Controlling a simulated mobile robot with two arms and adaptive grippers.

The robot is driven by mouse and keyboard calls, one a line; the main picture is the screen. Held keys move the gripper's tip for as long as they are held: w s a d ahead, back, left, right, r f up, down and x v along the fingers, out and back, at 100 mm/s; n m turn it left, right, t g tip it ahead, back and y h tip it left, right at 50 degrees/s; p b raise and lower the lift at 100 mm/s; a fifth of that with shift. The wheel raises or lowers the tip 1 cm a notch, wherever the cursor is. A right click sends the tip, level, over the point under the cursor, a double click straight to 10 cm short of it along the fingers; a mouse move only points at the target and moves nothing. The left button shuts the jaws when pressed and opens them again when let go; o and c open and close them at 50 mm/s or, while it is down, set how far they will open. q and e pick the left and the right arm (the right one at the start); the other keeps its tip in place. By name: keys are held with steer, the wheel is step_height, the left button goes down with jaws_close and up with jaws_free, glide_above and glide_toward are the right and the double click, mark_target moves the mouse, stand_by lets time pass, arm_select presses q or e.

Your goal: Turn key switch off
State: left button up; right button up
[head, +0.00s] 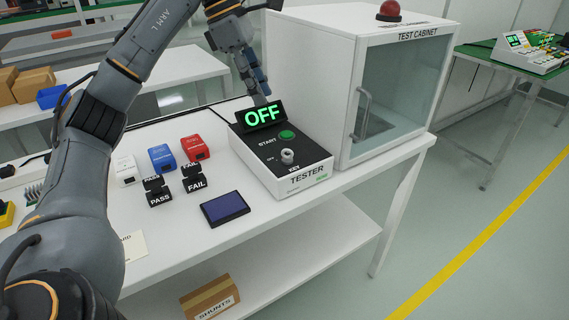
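The tester (300,186) is a white box with a black top, standing on the white table beside the test cabinet. Its key switch (287,156) is a small pale knob near the front edge, with "OFF" printed to its left and "KEY" in front. A green start button (287,134) sits behind the knob. The raised display (262,116) reads "OFF" in green. My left gripper (260,92) hangs above and behind the display, apart from the key switch. Its fingertips are small and partly hidden, so I cannot tell whether it is open. My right gripper is out of view.
The test cabinet (350,150), with a glass door and red lamp (389,9), stands close on the tester's right. Left are PASS (158,192) and FAIL (194,178) stands, white, blue and red boxes, and a dark blue panel (226,208).

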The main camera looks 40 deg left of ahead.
mark_target(286, 149)
arm_select(q)
steer(key=shift+m, duration=0.4)
steer(key=b+x, duration=0.3)
steer(key=x, duration=0.9)
steer(key=shift+s+d+f, duration=0.1)
steer(key=shift+d+f, duration=0.05)
steer(key=shift+f, duration=0.2)
steer(key=shift+d+f, duration=0.2)
steer(key=shift+f, duration=0.3)
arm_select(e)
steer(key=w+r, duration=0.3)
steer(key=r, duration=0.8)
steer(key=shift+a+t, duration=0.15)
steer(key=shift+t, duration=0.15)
arm_select(q)
jaws_close()
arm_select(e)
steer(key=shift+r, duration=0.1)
